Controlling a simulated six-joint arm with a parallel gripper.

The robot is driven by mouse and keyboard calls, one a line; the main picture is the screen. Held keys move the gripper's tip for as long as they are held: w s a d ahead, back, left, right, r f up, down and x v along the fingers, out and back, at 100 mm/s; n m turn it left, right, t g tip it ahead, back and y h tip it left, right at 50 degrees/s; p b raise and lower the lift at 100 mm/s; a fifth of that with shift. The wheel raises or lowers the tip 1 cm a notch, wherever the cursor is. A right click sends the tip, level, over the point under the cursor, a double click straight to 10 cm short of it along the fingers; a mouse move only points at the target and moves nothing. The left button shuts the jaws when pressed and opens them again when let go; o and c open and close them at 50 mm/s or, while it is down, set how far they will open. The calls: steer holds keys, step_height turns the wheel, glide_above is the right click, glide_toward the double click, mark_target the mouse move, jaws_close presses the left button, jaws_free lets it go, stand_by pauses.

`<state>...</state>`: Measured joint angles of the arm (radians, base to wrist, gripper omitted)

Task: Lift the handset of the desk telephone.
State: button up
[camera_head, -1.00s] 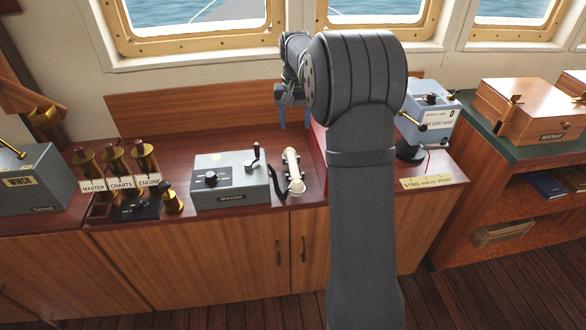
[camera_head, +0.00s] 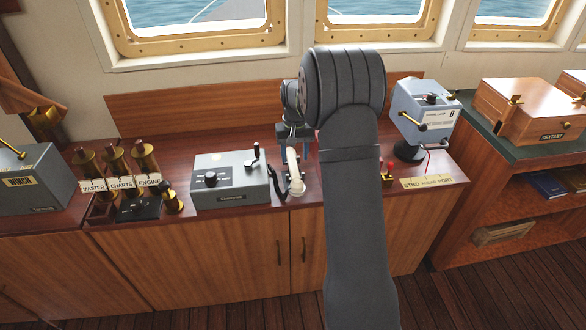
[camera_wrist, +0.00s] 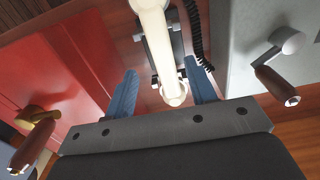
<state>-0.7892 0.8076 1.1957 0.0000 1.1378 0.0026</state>
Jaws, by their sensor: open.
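The telephone handset (camera_head: 294,170) is cream coloured and lies on its dark cradle on the console, just right of a grey control box. In the wrist view the handset (camera_wrist: 157,45) runs from the top edge down towards my gripper, with its near end between the finger lines. A black coiled cord (camera_wrist: 196,40) runs beside it. My gripper (camera_wrist: 164,88) is open, its two blue fingers apart, one on each side of the handset's near end. In the head view my gripper (camera_head: 294,152) is over the far part of the handset. I cannot tell whether the fingers touch it.
The grey box (camera_head: 230,180) with a lever stands close left of the handset. A red box (camera_wrist: 55,75) with a brass lever is close on the other side in the wrist view. A pale blue lever box (camera_head: 424,105) stands further right.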

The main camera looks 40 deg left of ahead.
mark_target(293, 163)
steer(key=f, duration=0.5)
steer(key=shift+w+a, duration=0.1)
steer(key=shift+a, duration=0.25)
jaws_close()
